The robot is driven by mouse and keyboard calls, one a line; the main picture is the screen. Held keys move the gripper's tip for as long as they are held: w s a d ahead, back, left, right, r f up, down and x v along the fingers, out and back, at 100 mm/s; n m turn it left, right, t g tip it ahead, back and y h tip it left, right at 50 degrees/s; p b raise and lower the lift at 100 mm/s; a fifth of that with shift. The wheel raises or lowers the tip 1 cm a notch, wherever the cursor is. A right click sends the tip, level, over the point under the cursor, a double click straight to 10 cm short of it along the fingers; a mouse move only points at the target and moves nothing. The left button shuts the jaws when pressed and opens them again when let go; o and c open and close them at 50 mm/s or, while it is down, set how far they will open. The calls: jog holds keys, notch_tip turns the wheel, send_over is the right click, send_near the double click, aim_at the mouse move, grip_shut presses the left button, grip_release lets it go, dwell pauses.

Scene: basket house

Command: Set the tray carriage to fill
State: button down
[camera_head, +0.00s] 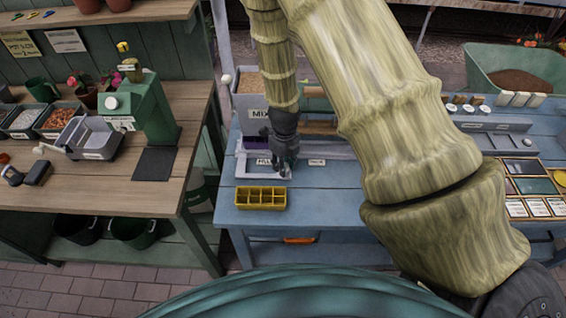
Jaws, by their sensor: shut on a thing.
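The tray carriage (240,167) is a pale frame on a track at the left of the blue bench, below a bin labelled MIX. A label that seems to read FILL (266,161) lies at its left part, and another small label (316,161) lies to the right. My dark gripper (283,168) points down over the carriage, just right of the FILL label, with its fingers shut on a part of the carriage. The fingers hide the gripped part. A yellow compartment tray (261,206) sits on the bench just in front of the carriage.
The MIX bin (252,101) stands close behind my gripper. A wooden bench (110,195) with a green press (152,112) is at the left, across a gap. Cards and small tiles (530,186) lie at the right. The blue bench's front middle (325,222) is clear.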

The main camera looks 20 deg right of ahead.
jog(key=shift+w+a, duration=0.15)
jog(key=shift+w, duration=0.05)
jog(key=shift+r, duration=0.1)
jog(key=c, duration=1.1)
grip_release()
jog(key=shift+a, duration=0.2)
jog(key=shift+d, duration=0.15)
notch_tip(320, 180, up, 12)
